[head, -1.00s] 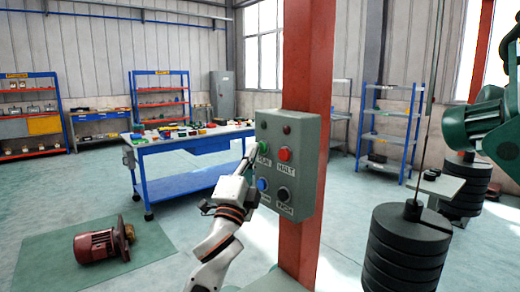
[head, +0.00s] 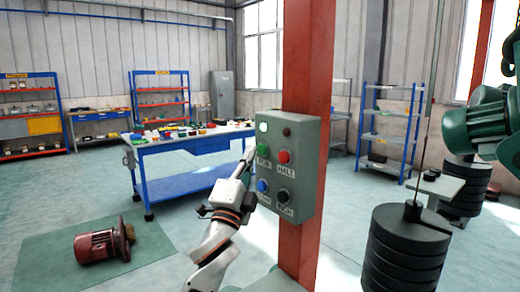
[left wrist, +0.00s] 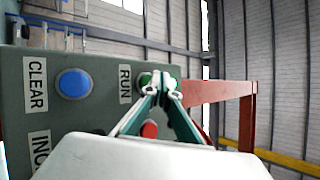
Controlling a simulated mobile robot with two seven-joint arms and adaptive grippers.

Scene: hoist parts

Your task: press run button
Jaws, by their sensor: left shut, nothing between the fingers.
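A grey control box (head: 300,150) is fixed to a red post. Its green RUN button (head: 263,150) is at the upper left, beside the red HALT button (head: 284,156). A lamp (head: 263,127) above RUN glows white-green; the lamp beside it is dark. My left gripper (head: 251,154) is shut and empty, its tips just left of the RUN button. In the left wrist view the closed fingertips (left wrist: 162,86) overlap the green RUN button (left wrist: 145,80); I cannot tell whether they touch it. My right gripper is not in view.
The blue CLEAR button (left wrist: 74,84) and a black INCH button (head: 284,196) sit lower on the box. The red post (head: 306,60) stands behind it. Stacked black weights (head: 408,250) are at right, a red motor (head: 100,246) at left, a blue workbench (head: 185,160) behind.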

